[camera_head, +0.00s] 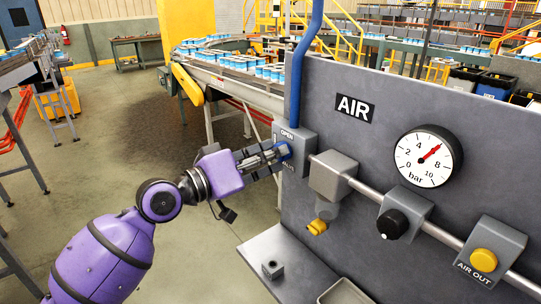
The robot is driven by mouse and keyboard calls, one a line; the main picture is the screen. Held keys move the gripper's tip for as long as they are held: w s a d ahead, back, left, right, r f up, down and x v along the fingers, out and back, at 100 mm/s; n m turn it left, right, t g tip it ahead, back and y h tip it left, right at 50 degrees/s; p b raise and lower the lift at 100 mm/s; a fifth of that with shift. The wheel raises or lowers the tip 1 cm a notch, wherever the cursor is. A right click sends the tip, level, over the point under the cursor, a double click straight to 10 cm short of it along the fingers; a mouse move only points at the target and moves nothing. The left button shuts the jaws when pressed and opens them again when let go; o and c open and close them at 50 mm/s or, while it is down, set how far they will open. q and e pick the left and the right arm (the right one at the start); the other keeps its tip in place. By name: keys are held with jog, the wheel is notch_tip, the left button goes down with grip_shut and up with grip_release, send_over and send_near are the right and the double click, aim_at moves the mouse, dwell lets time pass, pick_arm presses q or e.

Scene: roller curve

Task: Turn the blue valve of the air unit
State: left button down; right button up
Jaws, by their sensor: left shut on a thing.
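The air unit is a grey upright panel (337,150) with an AIR label and a row of fittings along a grey pipe. The blue valve (284,151) is on the leftmost grey box, below a blue vertical pipe, with OPEN printed above it. My left gripper (280,152) reaches in from the left and is shut on the blue valve. The fingers cover most of the valve, so its exact angle is hard to tell. The pressure gauge (423,160) has a red needle pointing up and right, between 4 and 8. My right gripper is not in view.
To the right are a black knob (392,224) and a yellow AIR OUT button (484,260). A yellow fitting (317,227) hangs under a grey block. Conveyors with cans stand behind; the left floor is clear.

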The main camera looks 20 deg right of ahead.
pick_arm(q)
jog(key=c, duration=1.5)
grip_release()
jog(key=shift+s+d+r, duration=0.15)
jog(key=shift+s, duration=0.1)
jog(key=shift+c, duration=0.2)
jog(key=v, duration=1.2)
jog(key=shift+w, duration=0.1)
